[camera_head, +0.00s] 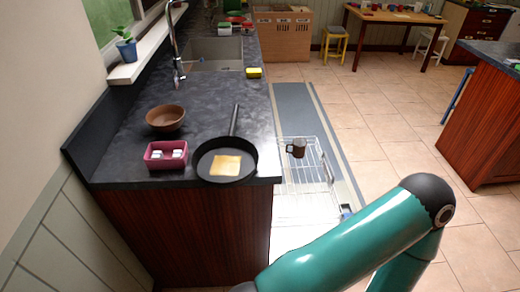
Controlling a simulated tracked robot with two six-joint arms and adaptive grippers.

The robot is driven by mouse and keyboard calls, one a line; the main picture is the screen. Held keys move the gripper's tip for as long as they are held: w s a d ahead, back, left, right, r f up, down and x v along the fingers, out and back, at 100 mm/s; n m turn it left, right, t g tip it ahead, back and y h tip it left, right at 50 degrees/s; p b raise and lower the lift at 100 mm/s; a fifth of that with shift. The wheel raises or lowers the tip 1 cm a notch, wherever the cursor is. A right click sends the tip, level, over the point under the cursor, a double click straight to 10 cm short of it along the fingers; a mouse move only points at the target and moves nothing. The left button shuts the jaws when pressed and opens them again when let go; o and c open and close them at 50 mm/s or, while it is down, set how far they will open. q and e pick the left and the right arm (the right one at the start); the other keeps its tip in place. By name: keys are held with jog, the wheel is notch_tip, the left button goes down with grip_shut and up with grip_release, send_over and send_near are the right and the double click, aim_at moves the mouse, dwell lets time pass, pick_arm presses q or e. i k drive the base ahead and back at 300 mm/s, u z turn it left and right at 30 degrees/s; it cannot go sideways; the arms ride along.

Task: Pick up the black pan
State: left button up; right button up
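The black pan (213,148) sits upright on the dark countertop near its front right corner. Its long handle (235,120) points away toward the back of the counter. A flat yellow-orange slice (226,165) lies in the pan. A teal arm of mine crosses the lower right, bent at the elbow, and runs down to the bottom edge. Neither of my grippers shows in this view, and none is seen at the pan.
A pink container (166,163) with white pieces stands left of the pan, and a brown bowl (166,118) behind it. A dark mug (297,147) is at a pulled-out wire rack (300,180) right of the counter. The countertop (205,97) behind the pan has free room.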

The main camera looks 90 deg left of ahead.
aim_at(230, 161)
jog(key=u, duration=1.8)
jog(key=k, duration=0.25)
jog(key=z, duration=1.15)
jog(key=i, duration=0.1)
jog(key=z, duration=3.95)
jog(key=k, duration=0.6)
jog(key=u, duration=5.7)
